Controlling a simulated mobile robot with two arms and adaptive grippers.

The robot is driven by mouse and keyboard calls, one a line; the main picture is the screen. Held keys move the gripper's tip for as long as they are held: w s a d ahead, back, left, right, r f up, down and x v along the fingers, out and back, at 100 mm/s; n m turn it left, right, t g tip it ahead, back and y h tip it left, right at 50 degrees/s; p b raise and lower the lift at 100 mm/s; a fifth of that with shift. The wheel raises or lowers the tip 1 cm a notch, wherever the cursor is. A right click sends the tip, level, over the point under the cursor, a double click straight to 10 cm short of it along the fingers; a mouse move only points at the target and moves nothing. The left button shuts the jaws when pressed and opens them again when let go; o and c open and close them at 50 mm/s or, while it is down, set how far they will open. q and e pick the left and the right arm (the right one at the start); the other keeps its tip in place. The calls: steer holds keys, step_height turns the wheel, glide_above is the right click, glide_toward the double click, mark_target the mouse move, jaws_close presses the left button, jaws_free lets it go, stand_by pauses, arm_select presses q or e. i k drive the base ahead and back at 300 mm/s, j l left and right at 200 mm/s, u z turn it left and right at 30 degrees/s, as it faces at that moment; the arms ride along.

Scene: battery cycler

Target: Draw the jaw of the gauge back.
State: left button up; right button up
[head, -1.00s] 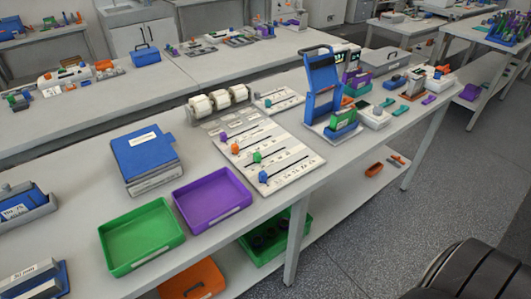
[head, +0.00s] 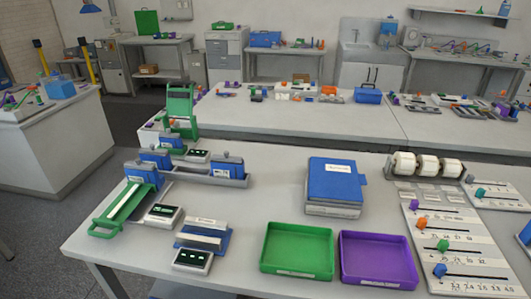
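No gripper of mine shows in the head view. Two gauge-like devices stand at the left end of the near table. One is a blue block with a white top (head: 203,234), with a black-faced display (head: 192,259) in front of it. The other is a green frame with a long pale bar (head: 125,207), beside another display (head: 163,214). I cannot tell which is the gauge named, and the jaw and its position are too small to make out.
Blue blocks sit in a grey rack (head: 215,179) behind the devices. A blue-lidded box (head: 334,184), an empty green tray (head: 297,248), an empty purple tray (head: 377,260) and a slider board (head: 455,245) stand to the right. Bare tabletop lies between the rack and the box.

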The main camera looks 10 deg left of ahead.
mark_target(114, 217)
steer(key=k+u, duration=0.1)
steer(key=u, duration=1.55)
